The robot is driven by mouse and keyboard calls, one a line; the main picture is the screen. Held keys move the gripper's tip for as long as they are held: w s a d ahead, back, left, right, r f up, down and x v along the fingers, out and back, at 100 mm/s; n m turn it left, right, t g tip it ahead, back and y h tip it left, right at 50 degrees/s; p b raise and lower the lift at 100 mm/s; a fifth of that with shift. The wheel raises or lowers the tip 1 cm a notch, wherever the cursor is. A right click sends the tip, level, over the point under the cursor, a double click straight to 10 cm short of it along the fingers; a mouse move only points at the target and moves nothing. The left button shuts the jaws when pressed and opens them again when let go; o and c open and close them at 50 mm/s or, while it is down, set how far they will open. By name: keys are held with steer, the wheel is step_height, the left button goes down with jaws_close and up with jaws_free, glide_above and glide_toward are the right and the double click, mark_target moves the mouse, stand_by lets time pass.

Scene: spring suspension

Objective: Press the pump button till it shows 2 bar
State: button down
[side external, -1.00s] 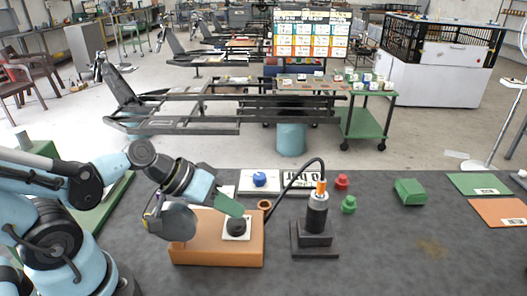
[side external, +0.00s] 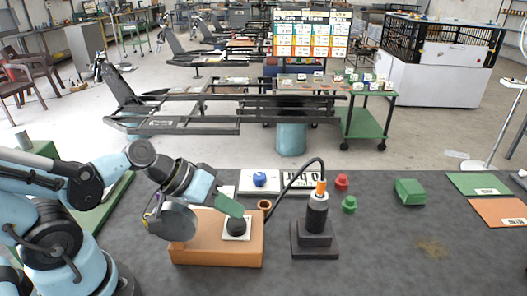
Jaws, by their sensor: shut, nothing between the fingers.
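The round black pump button (side external: 236,227) sits on a white plate on the orange box (side external: 215,252). My gripper (side external: 232,207) has green fingers that are shut and empty. Its fingertips are right at the top of the button; whether they touch it or how far it is pressed is hard to tell. A white display panel (side external: 302,179) with dark characters lies behind the box, partly crossed by a black hose; I cannot read its value surely. A black cylinder with an orange top (side external: 317,212) stands on a dark base to the right of the box, with the hose beside it.
A blue ball-shaped knob on a white plate (side external: 260,180) is behind the box. Small red (side external: 342,181) and green (side external: 349,204) pieces and a green block (side external: 409,191) stand at right. Green and orange mats lie at far right. The front right of the dark table is clear.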

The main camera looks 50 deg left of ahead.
mark_target(234, 222)
steer(key=shift+f, duration=0.35)
steer(key=shift+f, duration=0.95)
stand_by(1.3)
steer(key=shift+r, duration=0.1)
steer(key=shift+w+a+r, duration=0.1)
steer(key=shift+w+r, duration=0.1)
steer(key=shift+r, duration=0.4)
steer(key=shift+w+r, duration=0.2)
steer(key=shift+r, duration=0.4)
steer(key=shift+r, duration=0.15)
steer(key=shift+s+r, duration=0.1)
steer(key=shift+r, duration=2.25)
